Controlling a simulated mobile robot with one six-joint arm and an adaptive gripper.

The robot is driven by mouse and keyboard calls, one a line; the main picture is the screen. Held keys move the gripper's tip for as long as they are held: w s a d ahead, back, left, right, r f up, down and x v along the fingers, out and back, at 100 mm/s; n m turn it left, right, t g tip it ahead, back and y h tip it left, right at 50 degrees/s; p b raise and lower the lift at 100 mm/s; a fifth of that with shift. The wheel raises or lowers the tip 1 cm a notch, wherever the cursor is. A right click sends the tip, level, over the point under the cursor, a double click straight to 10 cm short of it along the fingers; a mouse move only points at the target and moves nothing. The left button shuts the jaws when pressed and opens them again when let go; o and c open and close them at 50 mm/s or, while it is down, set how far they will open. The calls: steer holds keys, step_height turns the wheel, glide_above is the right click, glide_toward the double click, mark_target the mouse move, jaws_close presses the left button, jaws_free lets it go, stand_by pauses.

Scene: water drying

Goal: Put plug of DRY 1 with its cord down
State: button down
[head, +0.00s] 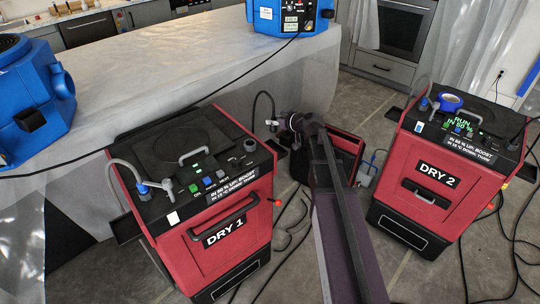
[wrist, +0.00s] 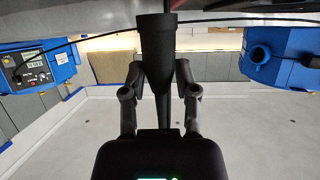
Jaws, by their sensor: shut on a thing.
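DRY 1 (head: 232,237) is the red and black machine at the left in the head view, with a black top and lit buttons. My gripper (wrist: 157,68) is shut on a black plug (wrist: 155,38), seen large in the wrist view between the two fingers. A thin black cord (wrist: 240,19) shows beside the plug's upper part in the wrist view. In the head view my gripper is near the right back corner of DRY 1, where a dark cord (head: 261,93) loops up. My arm hides part of the area there.
DRY 2 (head: 440,172), a similar red machine, stands at the right with a lit display. A covered table (head: 170,75) lies behind DRY 1. Blue machines (head: 30,95) stand on it. Several black cords (head: 292,222) lie on the floor between the red machines.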

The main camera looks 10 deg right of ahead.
mark_target(272, 143)
steer(key=shift+s+a+f+n+y, duration=0.15)
steer(key=shift+a+n+y, duration=0.15)
steer(key=shift+a, duration=0.25)
steer(key=shift+f, duration=0.1)
step_height(272, 143, down, 6)
steer(key=b, duration=0.6)
steer(key=shift+f+b, duration=1.9)
steer(key=shift+b, duration=0.15)
steer(key=shift+f, duration=0.15)
steer(key=c, duration=0.6)
jaws_free()
steer(key=shift+c, duration=0.2)
